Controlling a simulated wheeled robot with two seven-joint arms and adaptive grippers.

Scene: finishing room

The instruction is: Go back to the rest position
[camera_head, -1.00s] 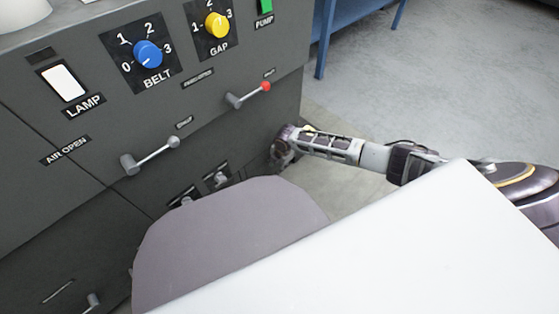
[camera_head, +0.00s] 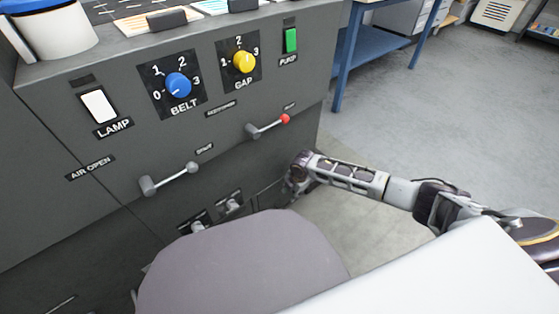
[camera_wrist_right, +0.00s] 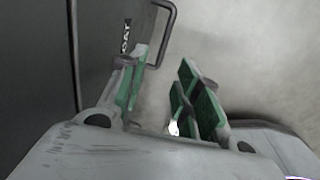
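My right arm comes in from the right in the head view and reaches toward the lower front of the dark grey machine (camera_head: 232,142). My right gripper (camera_head: 292,187) is small at the arm's far end, close to the machine's side edge. In the right wrist view my right gripper (camera_wrist_right: 164,78) has its green-padded fingers apart. Nothing shows between them but pale floor. My left gripper is not in view.
The machine carries a blue BELT knob (camera_head: 179,85), a yellow GAP knob (camera_head: 244,61), a LAMP switch (camera_head: 99,106), a green PUMP switch (camera_head: 291,40) and a red-tipped lever (camera_head: 268,126). A blue table (camera_head: 372,42) stands behind. Right of the machine is open floor (camera_head: 450,120).

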